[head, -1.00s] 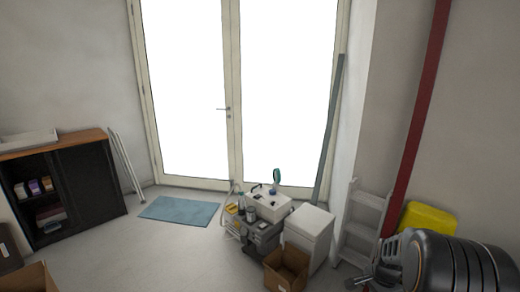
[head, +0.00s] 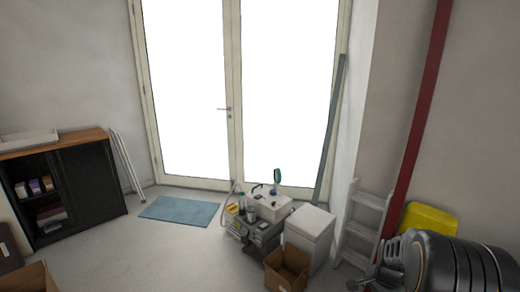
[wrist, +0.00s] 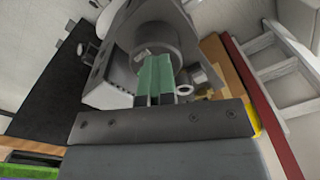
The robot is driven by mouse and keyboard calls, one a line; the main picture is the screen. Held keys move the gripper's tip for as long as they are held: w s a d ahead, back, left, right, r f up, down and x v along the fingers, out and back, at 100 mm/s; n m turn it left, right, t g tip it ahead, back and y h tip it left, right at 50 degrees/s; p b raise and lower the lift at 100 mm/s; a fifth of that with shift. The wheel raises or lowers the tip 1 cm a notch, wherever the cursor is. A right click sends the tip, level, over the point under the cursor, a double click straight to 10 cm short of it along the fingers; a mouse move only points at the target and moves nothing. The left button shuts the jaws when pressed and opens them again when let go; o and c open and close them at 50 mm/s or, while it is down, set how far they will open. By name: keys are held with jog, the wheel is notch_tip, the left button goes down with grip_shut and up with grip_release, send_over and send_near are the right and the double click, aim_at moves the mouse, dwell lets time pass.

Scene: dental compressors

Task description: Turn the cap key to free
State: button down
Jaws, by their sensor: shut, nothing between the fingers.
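My gripper (wrist: 156,66) shows in the wrist view, its two green fingers closed together with nothing visible between them. Just beyond the fingertips is a grey round cylinder part (wrist: 150,38) set in a grey angular housing (wrist: 112,68). A small light block (wrist: 142,51) sits on the cylinder's face by the fingertips. I cannot tell whether it is the cap key, or which way the key points. A small pale ring (wrist: 184,90) is just right of the fingers. Contact between fingers and parts cannot be made out.
In the head view, grey and white equipment (head: 262,222) stands before the glazed doors. A cardboard box (head: 287,270), a white cabinet (head: 310,232) and a stepladder (head: 362,228) are near it. A blue mat (head: 180,210) lies left. Floor in the left middle is clear.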

jog(key=shift+s+d+f, duration=0.1)
jog(key=shift+s+f, duration=0.25)
jog(key=shift+s, duration=0.25)
jog(key=shift+s+d+f, duration=0.1)
jog(key=shift+s+f, duration=0.2)
jog(key=shift+s, duration=0.25)
jog(key=shift+s+a, duration=0.15)
jog(key=shift+a, duration=0.15)
notch_tip(320, 180, up, 6)
jog(key=p, duration=0.5)
jog(key=shift+w+r, duration=0.2)
jog(key=shift+w, duration=0.05)
